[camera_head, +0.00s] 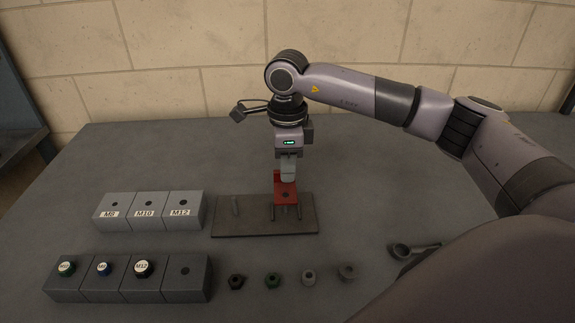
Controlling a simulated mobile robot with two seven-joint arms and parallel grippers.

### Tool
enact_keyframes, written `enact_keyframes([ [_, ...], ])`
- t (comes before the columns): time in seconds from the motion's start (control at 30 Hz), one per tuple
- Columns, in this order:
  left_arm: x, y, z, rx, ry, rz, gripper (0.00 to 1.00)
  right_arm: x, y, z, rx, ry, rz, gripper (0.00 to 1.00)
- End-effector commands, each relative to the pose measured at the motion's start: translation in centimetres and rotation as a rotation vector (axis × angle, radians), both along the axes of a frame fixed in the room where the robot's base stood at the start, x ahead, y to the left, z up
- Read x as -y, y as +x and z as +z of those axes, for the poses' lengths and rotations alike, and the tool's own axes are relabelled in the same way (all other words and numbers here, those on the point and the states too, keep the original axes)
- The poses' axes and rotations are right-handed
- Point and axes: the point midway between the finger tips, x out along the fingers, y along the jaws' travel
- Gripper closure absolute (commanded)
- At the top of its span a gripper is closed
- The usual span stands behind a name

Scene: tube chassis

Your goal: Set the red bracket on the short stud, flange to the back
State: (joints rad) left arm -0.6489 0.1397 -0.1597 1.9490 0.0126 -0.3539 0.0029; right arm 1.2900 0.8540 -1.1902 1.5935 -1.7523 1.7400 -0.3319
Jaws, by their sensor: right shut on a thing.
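The red bracket (286,196) is over the right part of a brown base plate (248,228). Its flat part has a dark hole and faces up; a red upright part shows at its back, partly behind the fingers. My right gripper (288,176) comes down from above and is shut on the bracket's upright part. I cannot tell whether the bracket touches anything below. My left gripper is not in view.
Grey blocks labelled M8, M10 and M12 (148,213) stand left of the plate. A front row of blocks (115,291) holds capped pieces. Several nuts or spacers (272,280) lie in front of the plate, and a dark tool (412,251) lies right.

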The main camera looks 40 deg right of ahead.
Motion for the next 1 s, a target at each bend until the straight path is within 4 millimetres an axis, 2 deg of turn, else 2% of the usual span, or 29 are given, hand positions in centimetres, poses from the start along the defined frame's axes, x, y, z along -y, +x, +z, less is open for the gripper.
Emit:
enact_keyframes([
  [0.27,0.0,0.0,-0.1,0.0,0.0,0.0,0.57,0.0,0.0,-0.2,0.001,0.001,0.0,1.0],
  [1.0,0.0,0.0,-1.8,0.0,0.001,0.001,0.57,0.0,0.0,-2.4,0.001,0.001,0.0,1.0],
])
